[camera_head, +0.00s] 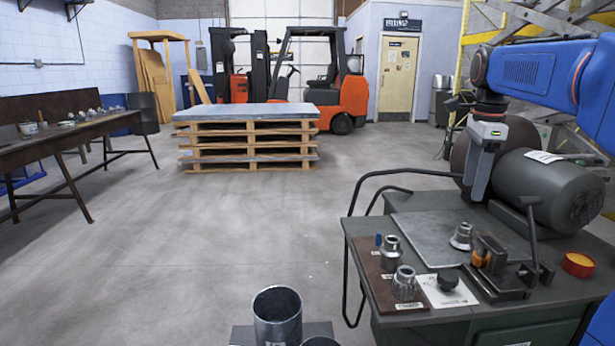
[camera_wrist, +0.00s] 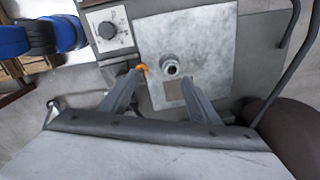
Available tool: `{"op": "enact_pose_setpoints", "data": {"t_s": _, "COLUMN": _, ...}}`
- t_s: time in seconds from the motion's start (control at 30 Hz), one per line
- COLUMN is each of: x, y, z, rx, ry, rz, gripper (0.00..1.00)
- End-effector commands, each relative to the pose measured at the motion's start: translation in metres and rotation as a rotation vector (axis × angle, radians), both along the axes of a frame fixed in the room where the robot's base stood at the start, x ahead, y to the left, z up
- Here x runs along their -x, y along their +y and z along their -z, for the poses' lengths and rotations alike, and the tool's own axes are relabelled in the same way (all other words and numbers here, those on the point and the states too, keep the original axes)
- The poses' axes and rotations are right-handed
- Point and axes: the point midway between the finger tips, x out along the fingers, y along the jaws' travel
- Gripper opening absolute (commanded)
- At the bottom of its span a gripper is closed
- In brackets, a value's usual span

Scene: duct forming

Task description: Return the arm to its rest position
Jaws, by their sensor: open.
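My blue arm (camera_head: 545,75) reaches in from the right in the head view. My gripper (camera_head: 478,196) points down above the back of the machine bench (camera_head: 365,235), in front of the grey motor (camera_head: 550,188). In the wrist view my gripper (camera_wrist: 160,88) has its two fingers spread apart with nothing held between them. A metal fitting (camera_wrist: 171,67) shows beyond the fingertips. The same fitting (camera_head: 461,238) stands on the grey plate (camera_head: 420,228) in the head view, below and apart from my gripper.
Two fittings (camera_head: 391,250) stand on a brown board, beside a black knob (camera_head: 447,280). A bent rail (camera_head: 352,215) borders the bench. Open floor (camera_head: 200,230) lies left.

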Motion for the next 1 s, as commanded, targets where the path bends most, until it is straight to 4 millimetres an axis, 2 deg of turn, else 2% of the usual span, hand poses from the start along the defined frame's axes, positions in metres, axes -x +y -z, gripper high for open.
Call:
{"op": "enact_pose_setpoints", "data": {"t_s": 0.03, "x": 0.015, "y": 0.011, "z": 0.004, "rx": 0.008, "ry": -0.015, "rz": -0.078, "gripper": 0.56}}
{"op": "enact_pose_setpoints", "data": {"t_s": 0.1, "x": 0.031, "y": 0.023, "z": 0.012, "rx": 0.021, "ry": -0.035, "rz": -0.195, "gripper": 0.56}}
{"op": "enact_pose_setpoints", "data": {"t_s": 0.47, "x": 0.118, "y": 0.074, "z": 0.068, "rx": 0.114, "ry": -0.128, "rz": -0.778, "gripper": 0.56}}
{"op": "enact_pose_setpoints", "data": {"t_s": 0.67, "x": 0.166, "y": 0.096, "z": 0.109, "rx": 0.188, "ry": -0.173, "rz": -1.099, "gripper": 0.56}}
{"op": "enact_pose_setpoints", "data": {"t_s": 1.0, "x": 0.241, "y": 0.122, "z": 0.190, "rx": 0.340, "ry": -0.225, "rz": -1.611, "gripper": 0.56}}
